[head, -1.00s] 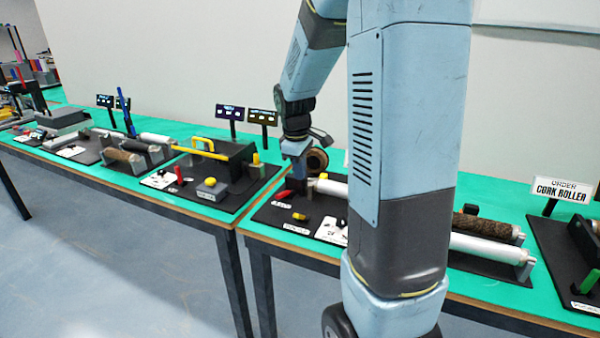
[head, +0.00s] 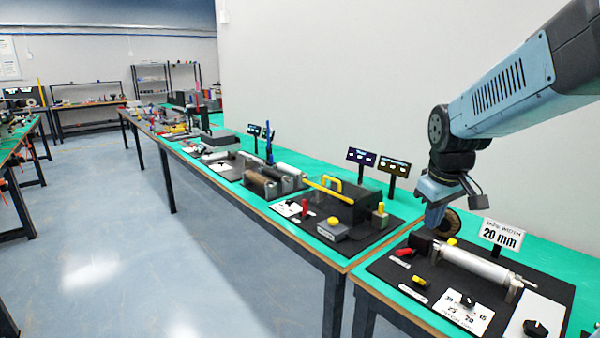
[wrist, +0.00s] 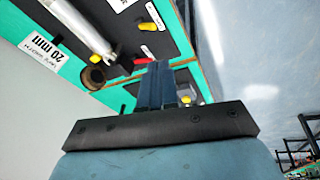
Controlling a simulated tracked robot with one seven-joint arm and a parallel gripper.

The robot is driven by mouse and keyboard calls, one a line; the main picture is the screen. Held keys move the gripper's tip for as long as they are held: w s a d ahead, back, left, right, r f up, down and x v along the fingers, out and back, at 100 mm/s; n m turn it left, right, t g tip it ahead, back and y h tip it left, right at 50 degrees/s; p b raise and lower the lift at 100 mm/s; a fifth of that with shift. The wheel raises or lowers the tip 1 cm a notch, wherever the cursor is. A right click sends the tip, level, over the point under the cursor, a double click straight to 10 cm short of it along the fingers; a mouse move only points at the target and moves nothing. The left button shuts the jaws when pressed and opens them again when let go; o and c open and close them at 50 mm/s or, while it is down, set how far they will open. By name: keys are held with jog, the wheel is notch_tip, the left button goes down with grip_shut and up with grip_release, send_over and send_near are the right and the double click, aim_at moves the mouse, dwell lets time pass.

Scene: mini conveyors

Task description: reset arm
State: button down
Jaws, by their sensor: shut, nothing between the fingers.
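My gripper shows in the wrist view (wrist: 155,85) with its two blue fingers pressed together and nothing between them. In the head view my arm enters from the upper right and hangs down over the near workstation. The ring also shows in the wrist view (wrist: 93,77), left of my fingers.
Open floor (head: 170,260) lies in front of the benches.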

jog(key=s+a+r+m+t, duration=0.1)
jog(key=s+a+r+m, duration=0.1)
jog(key=s, duration=0.4)
jog(key=s+a+r+m+t, duration=0.1)
jog(key=s+a+r+m, duration=0.1)
jog(key=s, duration=0.5)
jog(key=shift+s+a+r+t+y, duration=0.2)
jog(key=shift+a+r+t+y, duration=0.1)
jog(key=shift+a+r+y, duration=0.1)
